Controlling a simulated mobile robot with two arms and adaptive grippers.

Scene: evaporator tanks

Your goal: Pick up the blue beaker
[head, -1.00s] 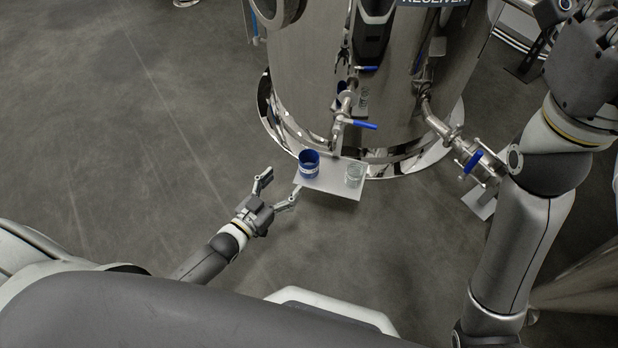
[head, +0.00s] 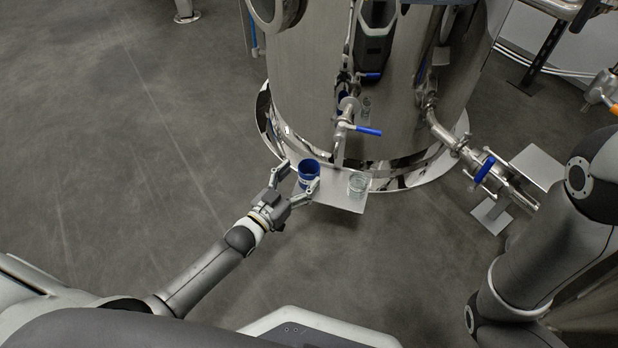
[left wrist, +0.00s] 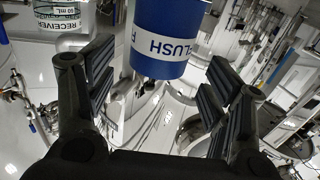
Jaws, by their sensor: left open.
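The blue beaker (head: 308,172) stands upright at the left end of a small metal shelf (head: 335,198) in front of the steel tank. In the left wrist view the blue beaker (left wrist: 160,48) shows a white label band reading "FLUSH", upside down. My left gripper (head: 297,175) is open, with one finger at each side of the beaker. In the left wrist view the beaker lies ahead of and between the open fingers (left wrist: 155,85); I cannot tell whether either finger touches it. My right gripper is out of view; only my right arm shows at the right edge.
A clear glass beaker (head: 358,184) stands at the right end of the shelf, and its "RECEIVER" label shows in the left wrist view (left wrist: 65,20). A blue-handled valve (head: 362,130) sits just above the shelf on the steel tank (head: 320,80). The floor at left is clear.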

